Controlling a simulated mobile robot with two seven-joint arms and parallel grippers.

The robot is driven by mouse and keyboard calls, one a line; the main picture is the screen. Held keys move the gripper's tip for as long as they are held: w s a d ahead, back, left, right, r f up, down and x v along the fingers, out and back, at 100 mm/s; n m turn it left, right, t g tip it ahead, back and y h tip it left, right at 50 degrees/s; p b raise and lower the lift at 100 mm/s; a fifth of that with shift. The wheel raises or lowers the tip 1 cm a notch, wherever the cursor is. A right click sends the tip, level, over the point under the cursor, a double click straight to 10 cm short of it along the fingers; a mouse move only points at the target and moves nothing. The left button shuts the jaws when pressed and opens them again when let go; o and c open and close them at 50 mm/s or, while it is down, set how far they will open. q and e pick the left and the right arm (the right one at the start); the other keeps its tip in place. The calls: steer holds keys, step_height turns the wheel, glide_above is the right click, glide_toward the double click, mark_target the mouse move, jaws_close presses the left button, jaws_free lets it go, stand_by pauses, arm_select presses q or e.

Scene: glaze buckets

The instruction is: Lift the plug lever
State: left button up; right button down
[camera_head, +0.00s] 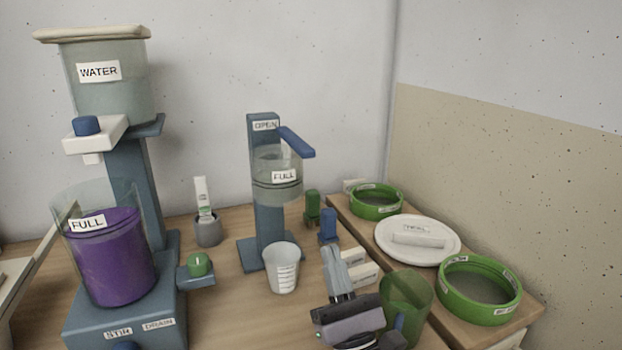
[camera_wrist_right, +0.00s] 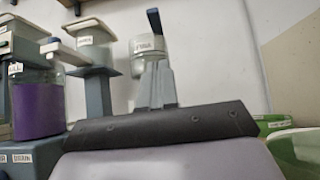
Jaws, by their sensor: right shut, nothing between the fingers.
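The blue lever (camera_head: 297,142) sticks out to the right from the top of a blue-grey post (camera_head: 268,215) marked OPEN, and slopes down toward its free end. A clear vessel (camera_head: 277,165) marked FULL sits on the post below the lever. In the right wrist view the lever (camera_wrist_right: 154,20) stands above the vessel (camera_wrist_right: 147,46), beyond the fingertips. My right gripper (camera_head: 333,252) is shut and empty, its fingers pointing up. It is lower than the lever, to the right of the post and apart from both. My left gripper is not in view.
A white measuring cup (camera_head: 282,270) stands in front of the post, left of my right gripper. A green transparent cup (camera_head: 408,300) stands close on its right. Green-rimmed sieves (camera_head: 480,290) and a white plate (camera_head: 385,238) lie at right. A purple-filled bucket (camera_head: 112,262) stands at left.

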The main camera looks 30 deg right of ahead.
arm_select(q)
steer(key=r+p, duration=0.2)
steer(key=p, duration=0.1)
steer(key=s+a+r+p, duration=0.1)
steer(key=p, duration=0.1)
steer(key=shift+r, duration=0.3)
arm_select(e)
steer(key=s+r+x, duration=0.2)
steer(key=x, duration=1.1)
steer(key=shift+a, duration=0.3)
arm_select(q)
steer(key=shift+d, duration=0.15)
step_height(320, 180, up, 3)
steer(key=p, duration=0.3)
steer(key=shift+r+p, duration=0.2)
steer(key=shift+p, duration=0.15)
arm_select(e)
step_height(320, 180, up, 8)
steer(key=shift+r, duration=0.15)
